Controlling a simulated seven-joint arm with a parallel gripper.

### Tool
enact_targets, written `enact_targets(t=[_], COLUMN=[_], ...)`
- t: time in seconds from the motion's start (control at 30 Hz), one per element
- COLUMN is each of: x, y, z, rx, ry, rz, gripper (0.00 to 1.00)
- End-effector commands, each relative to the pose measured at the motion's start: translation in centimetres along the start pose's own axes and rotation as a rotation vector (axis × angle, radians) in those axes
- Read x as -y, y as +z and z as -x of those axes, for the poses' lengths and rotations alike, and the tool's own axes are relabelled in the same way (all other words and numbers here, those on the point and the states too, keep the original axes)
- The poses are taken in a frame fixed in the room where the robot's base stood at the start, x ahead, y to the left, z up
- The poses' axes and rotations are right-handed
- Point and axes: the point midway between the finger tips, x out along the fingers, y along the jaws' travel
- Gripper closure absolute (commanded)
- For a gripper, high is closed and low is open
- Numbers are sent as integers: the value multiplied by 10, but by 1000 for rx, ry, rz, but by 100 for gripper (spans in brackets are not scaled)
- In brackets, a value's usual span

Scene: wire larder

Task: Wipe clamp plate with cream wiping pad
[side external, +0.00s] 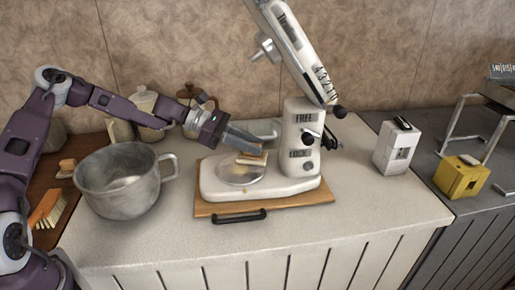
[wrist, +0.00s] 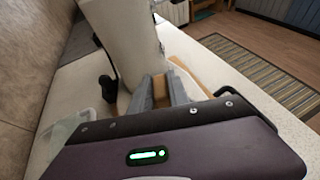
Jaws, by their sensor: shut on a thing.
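The cream wiping pad (side external: 253,158), with a tan wooden back, is held in my gripper (side external: 250,150). It is over the far right part of the clamp plate (side external: 238,174). The plate is a round, shiny metal disc on the white base of a stand. I cannot tell whether the pad touches the plate. In the wrist view my gripper's grey fingers (wrist: 166,92) close around a tan piece of the pad (wrist: 160,86); the plate is hidden there.
The stand's white column (side external: 302,135), with levers and a tilted arm, rises just right of my gripper. A large metal pot (side external: 118,182) stands to the left. A brush (side external: 48,207), a white box (side external: 397,148) and a yellow block (side external: 461,177) lie farther out. The front counter is clear.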

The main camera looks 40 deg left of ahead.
Motion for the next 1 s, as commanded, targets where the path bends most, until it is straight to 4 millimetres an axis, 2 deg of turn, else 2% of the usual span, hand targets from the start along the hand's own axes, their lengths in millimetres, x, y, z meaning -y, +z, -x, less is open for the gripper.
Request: enact_targets(t=[0.3, 0.43, 0.67, 1.0], x=[11, 16, 18, 18], y=[15, 18, 13, -13], z=[61, 76, 77, 66], rx=[-4, -1, 2, 3], ry=[-358, -425, -443, -442], rz=[-152, -176, -180, -178], gripper=[100, 100, 100, 100])
